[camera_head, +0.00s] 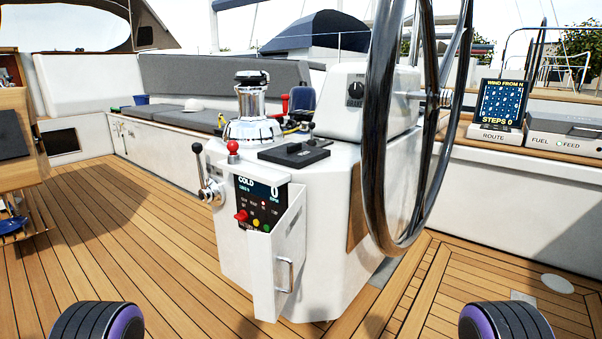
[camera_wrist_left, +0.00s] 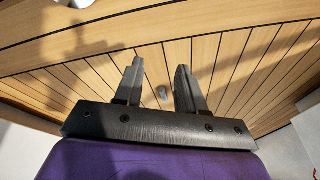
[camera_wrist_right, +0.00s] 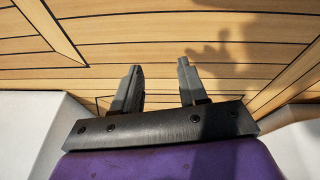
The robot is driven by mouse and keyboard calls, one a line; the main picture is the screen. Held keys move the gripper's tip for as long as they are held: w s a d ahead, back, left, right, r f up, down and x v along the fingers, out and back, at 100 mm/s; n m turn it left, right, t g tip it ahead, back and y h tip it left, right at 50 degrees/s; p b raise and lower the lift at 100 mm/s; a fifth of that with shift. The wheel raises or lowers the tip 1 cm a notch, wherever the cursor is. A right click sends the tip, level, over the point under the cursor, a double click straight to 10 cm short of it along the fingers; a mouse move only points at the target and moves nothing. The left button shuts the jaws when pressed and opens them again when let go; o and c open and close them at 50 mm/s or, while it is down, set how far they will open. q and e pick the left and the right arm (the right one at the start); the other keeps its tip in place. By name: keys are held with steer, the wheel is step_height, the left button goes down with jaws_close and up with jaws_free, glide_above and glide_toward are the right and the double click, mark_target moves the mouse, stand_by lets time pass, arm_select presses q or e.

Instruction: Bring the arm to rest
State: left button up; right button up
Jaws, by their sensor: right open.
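In the left wrist view my left gripper (camera_wrist_left: 157,85) has its two fingers apart, with nothing between them but the deck planks behind. In the right wrist view my right gripper (camera_wrist_right: 158,85) is open and empty, also over the wooden deck (camera_wrist_right: 220,55). In the head view only rounded black and purple parts of my two arms show at the bottom left and bottom right. The gripper fingers are out of that view.
A white console (camera_head: 333,205) stands ahead with a large steering wheel (camera_head: 375,130), a lever (camera_head: 203,170) and a panel with a red knob (camera_head: 241,216). A side ledge holds a wind display (camera_head: 501,103).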

arm_select(q)
step_height(320, 180, up, 36)
steer(key=w+p, duration=0.1)
steer(key=p, duration=3.3)
steer(key=shift+w+a+f+n+t+y, duration=0.2)
steer(key=shift+a+f+n+t+y, duration=0.1)
steer(key=shift+a+n+t, duration=0.1)
arm_select(e)
step_height(320, 180, up, 36)
steer(key=w, duration=0.1)
steer(key=shift+w+d+f+m+t+h, duration=0.15)
steer(key=shift+d+f+m+t+h, duration=0.15)
steer(key=shift+m+t, duration=0.1)
arm_select(q)
steer(key=shift+r, duration=0.1)
arm_select(e)
steer(key=shift+r, duration=0.1)
